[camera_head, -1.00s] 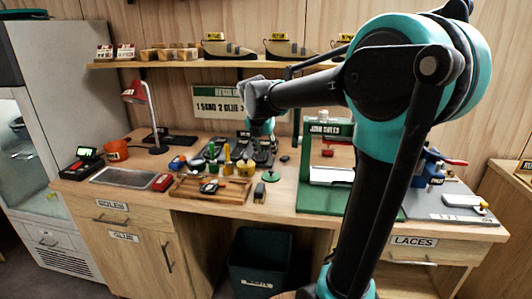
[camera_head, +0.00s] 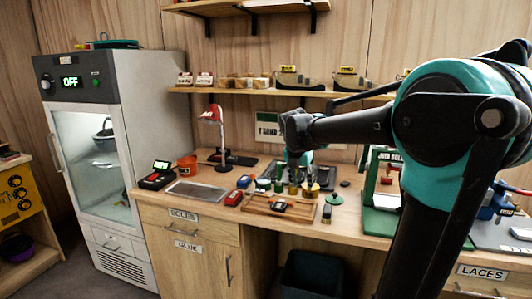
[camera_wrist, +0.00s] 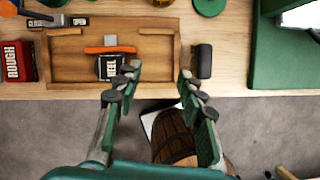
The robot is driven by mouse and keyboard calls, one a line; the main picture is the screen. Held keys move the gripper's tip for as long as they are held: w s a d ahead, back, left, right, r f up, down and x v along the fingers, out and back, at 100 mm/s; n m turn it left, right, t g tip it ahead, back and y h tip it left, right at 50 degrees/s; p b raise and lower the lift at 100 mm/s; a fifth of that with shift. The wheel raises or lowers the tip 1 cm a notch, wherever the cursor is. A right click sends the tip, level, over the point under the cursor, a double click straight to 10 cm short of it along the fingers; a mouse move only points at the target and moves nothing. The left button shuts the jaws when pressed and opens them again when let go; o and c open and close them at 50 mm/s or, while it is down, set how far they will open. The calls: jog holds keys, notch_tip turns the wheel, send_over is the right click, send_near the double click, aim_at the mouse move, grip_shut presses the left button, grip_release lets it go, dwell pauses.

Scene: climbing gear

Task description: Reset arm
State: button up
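My arm crosses the right side of the head view, teal and black. Its end bends away behind the dark forearm, and the fingers are hard to make out there. In the wrist view my gripper (camera_wrist: 155,90) has its two green fingers wide apart with nothing between them. It hangs out over the front edge of the workbench (camera_wrist: 225,87). Beyond the fingers on the bench is a wooden tray (camera_wrist: 68,66) holding a tool with an orange part (camera_wrist: 109,49) and a black block with white lettering (camera_wrist: 108,68).
A tall cabinet (camera_head: 130,75) with an OFF display stands at the left. A red lamp (camera_head: 214,115), an orange pot (camera_head: 187,164) and a green press (camera_head: 381,222) stand on the bench. A shelf (camera_head: 240,90) runs above. A barrel-like wooden thing (camera_wrist: 172,137) shows below the gripper.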

jog(key=s+d+f+m+y, duration=0.1)
jog(key=s+d+f+m, duration=0.2)
jog(key=s+f+m, duration=0.7)
jog(key=s+d+f+m+y, duration=0.1)
jog(key=s+d+f+m, duration=0.2)
jog(key=s+f+m, duration=0.7)
jog(key=s+m, duration=0.4)
jog(key=m, duration=0.6)
jog(key=shift+s+d+f, duration=0.2)
jog(key=shift+s+f, duration=0.1)
jog(key=shift+f, duration=0.1)
